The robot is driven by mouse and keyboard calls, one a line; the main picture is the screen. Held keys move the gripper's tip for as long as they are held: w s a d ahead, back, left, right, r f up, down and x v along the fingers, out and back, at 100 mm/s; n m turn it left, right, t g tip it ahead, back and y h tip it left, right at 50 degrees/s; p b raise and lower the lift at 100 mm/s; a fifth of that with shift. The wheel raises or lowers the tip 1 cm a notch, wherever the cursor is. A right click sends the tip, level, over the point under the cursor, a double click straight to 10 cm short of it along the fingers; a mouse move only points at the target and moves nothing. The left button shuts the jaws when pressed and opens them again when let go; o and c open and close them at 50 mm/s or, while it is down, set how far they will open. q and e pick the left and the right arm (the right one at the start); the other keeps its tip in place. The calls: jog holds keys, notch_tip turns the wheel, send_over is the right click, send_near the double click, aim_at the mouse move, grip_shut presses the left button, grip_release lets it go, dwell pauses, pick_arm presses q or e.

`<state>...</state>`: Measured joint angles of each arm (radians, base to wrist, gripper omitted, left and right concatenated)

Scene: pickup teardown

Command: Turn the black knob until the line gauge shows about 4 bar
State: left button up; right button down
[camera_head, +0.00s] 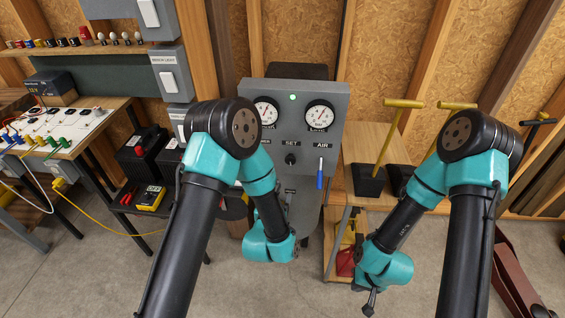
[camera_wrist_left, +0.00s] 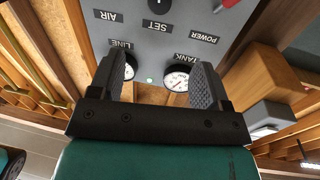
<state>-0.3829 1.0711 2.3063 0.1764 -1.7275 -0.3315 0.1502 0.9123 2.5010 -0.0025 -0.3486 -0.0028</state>
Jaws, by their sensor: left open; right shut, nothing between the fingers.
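The grey panel (camera_head: 335,150) carries the black knob (camera_head: 290,159) under the SET label. The line gauge (camera_head: 319,115) is at its upper right; its needle is too small to read. In the left wrist view, the panel is upside down, with the line gauge (camera_wrist_left: 129,71) partly behind a finger and the knob (camera_wrist_left: 158,4) at the top edge. My left gripper (camera_wrist_left: 155,75) is open and empty, facing the panel, apart from the knob. My right gripper (camera_head: 369,302) is shut and empty, low and right of the panel.
The tank gauge (camera_head: 266,112) and a lit green lamp (camera_head: 292,97) are on the panel. A blue-handled AIR lever (camera_head: 320,174) is right of the knob. A wooden stand (camera_head: 366,142) with yellow T-handles is to the right. A battery charger table stands left.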

aim_at(290, 161)
dwell(0.3)
pick_arm(q)
jog(key=x, duration=1.7)
jog(key=shift+w, duration=0.2)
jog(key=shift+c, duration=0.5)
jog(key=c, duration=0.8)
jog(key=shift+n, duration=0.4)
jog(key=n, duration=0.3)
jog(key=shift+f+n+t, duration=0.1)
jog(key=shift+n+t, duration=0.5)
jog(key=shift+n, duration=1.6)
